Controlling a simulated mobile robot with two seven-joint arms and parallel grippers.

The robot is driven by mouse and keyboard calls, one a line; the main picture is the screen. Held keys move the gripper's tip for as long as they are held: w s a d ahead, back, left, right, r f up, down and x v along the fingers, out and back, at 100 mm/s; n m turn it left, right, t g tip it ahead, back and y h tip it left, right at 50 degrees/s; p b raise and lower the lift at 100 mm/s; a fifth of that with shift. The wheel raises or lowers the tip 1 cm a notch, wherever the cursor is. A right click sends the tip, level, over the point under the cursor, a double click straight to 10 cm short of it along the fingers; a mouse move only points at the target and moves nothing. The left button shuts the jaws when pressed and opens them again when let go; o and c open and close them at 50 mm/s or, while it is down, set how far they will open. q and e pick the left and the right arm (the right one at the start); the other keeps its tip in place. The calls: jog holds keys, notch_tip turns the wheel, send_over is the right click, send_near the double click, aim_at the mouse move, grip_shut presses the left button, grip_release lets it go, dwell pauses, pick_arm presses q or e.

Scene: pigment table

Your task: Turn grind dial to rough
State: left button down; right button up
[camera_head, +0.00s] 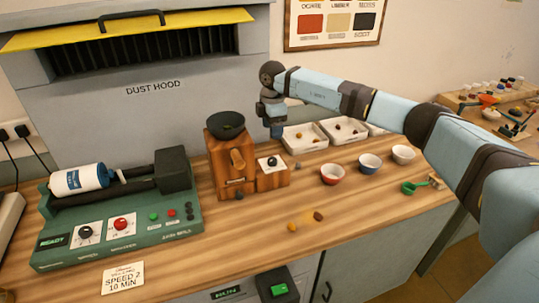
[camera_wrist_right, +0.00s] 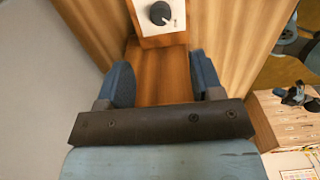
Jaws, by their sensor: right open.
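The grind dial (camera_head: 271,162) is a small black knob on a white plate, on the wooden side box of the grinder (camera_head: 229,172). In the right wrist view the dial (camera_wrist_right: 160,13) is near the top edge, with a light pointer mark at its lower right. The labels on its plate are too small to read. My right gripper (camera_head: 274,128) points down above and behind the dial. In the right wrist view its blue fingers (camera_wrist_right: 164,80) are apart and empty, with bare wood between them, and do not touch the dial. My left gripper is not in view.
The grinder's dark bowl (camera_head: 227,121) stands just left of my right gripper. White trays (camera_head: 305,138) lie to the right, with a red bowl (camera_head: 332,174) and other cups in front. A green roller machine (camera_head: 120,225) is at the left. The front middle is mostly clear.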

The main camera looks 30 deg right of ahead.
aim_at(272, 159)
notch_tip(272, 159, down, 12)
jog(key=shift+r+p, duration=0.1)
jog(key=shift+p, duration=0.5)
jog(key=c, duration=0.9)
